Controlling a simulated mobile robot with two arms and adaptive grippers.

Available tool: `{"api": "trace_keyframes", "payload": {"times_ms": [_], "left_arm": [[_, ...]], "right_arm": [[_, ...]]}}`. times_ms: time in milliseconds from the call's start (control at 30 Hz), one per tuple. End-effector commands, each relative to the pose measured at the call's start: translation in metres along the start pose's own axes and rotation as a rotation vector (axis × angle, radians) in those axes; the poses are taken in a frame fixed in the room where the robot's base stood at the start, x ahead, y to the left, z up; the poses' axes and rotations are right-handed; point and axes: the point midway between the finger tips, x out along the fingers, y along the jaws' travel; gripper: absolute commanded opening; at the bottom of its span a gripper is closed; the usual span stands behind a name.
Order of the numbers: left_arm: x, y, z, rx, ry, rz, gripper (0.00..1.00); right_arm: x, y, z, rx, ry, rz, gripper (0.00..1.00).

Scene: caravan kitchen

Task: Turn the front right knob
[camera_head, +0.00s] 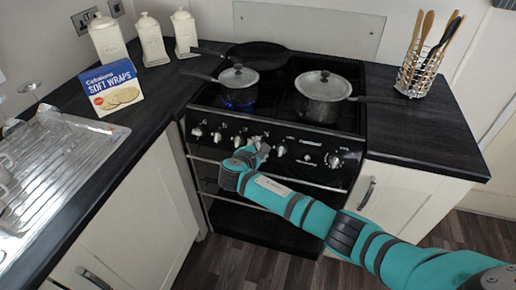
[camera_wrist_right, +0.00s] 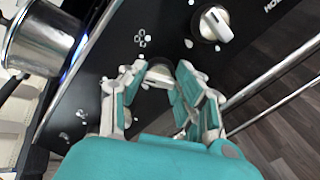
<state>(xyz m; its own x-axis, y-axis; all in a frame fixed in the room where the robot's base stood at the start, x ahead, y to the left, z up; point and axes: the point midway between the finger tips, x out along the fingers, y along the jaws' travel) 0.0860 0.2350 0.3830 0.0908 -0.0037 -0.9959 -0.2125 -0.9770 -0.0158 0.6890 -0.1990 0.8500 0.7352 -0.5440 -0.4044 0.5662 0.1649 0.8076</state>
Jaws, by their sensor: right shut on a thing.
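The black cooker (camera_head: 225,165) has a row of silver knobs along its front panel. My right gripper (camera_head: 260,148) is at the middle of this row, its arm reaching in from the right. In the right wrist view, the gripper (camera_wrist_right: 160,80) has its fingers on either side of a silver knob (camera_wrist_right: 160,70), shut on it. The fingers partly hide this knob. A neighbouring knob (camera_wrist_right: 214,22) with a pale bar handle is free, beside the fingers. Another free knob (camera_head: 281,150) sits just right of the gripper in the head view. My left gripper is not in view.
A lidded pot (camera_head: 239,86) stands on the left of the hob with a blue glow under it. Another lidded pot (camera_head: 322,97) is on the right, a dark pan (camera_head: 258,56) behind. An oven rail (camera_wrist_right: 275,75) runs close to the gripper.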

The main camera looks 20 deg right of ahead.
Motion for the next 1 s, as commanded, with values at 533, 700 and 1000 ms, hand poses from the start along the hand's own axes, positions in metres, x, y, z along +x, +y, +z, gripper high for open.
{"api": "trace_keyframes", "payload": {"times_ms": [533, 700, 1000], "left_arm": [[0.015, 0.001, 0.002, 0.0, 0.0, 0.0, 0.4], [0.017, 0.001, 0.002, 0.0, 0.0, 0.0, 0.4], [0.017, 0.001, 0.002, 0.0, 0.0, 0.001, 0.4]], "right_arm": [[0.0, -0.003, -0.001, 0.391, 0.0, -0.02, 0.0], [0.0, -0.003, -0.001, 0.443, -0.001, -0.023, 0.0], [0.0, -0.003, -0.001, 0.47, 0.0, -0.024, 0.0]]}}
